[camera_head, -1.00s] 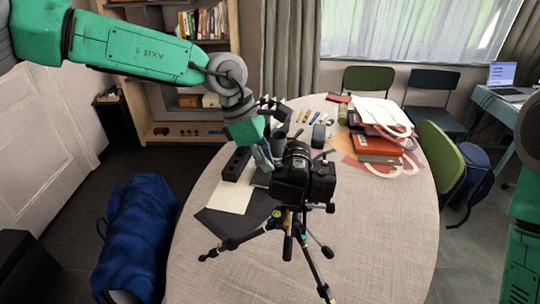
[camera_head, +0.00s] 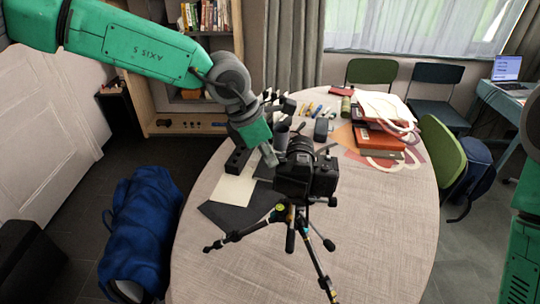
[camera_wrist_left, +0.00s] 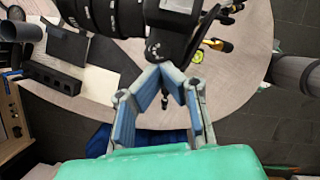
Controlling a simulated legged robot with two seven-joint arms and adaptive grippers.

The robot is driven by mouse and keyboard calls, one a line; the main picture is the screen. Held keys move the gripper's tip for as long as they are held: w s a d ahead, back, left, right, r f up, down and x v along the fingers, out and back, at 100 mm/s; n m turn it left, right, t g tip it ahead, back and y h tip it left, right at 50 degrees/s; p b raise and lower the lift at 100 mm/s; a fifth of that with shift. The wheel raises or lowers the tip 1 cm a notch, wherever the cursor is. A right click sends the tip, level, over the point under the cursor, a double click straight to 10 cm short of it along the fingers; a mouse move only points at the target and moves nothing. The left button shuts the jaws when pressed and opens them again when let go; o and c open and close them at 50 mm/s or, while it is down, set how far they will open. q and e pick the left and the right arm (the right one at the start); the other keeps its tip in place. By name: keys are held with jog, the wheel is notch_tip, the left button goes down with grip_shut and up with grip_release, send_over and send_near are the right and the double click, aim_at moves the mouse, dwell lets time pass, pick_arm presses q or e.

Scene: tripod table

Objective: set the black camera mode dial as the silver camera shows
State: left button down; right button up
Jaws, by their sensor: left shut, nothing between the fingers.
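The black camera (camera_head: 307,178) stands on a tripod (camera_head: 290,222) at the table, its lens toward the back left. In the left wrist view the black camera (camera_wrist_left: 172,18) is at the top, partly cut off, with its ringed lens (camera_wrist_left: 105,15) to the left. My left gripper (camera_head: 272,160) is shut and empty, close beside the camera's left side. In the left wrist view my left gripper (camera_wrist_left: 168,74) has its fingertips together just below the camera body; contact cannot be told. I cannot pick out a silver camera. My right gripper is out of view.
The round table (camera_head: 375,230) has bare cloth at the front and right. Books (camera_head: 380,140) and a white bag (camera_head: 385,108) lie at the back right. A black bar (camera_head: 238,160) and dark and pale sheets lie left of the tripod. A blue bag (camera_head: 140,230) is on the floor.

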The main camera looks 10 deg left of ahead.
pick_arm(q)
jog(key=shift+w+d+r, duration=0.15)
jog(key=shift+d, duration=0.25)
jog(key=c, duration=1.7)
grip_release()
jog(key=shift+d, duration=0.15)
jog(key=shift+o, duration=1.2)
jog(key=shift+d, duration=0.2)
jog(key=shift+a, duration=0.1)
jog(key=v, duration=1.2)
jog(key=shift+a, duration=0.1)
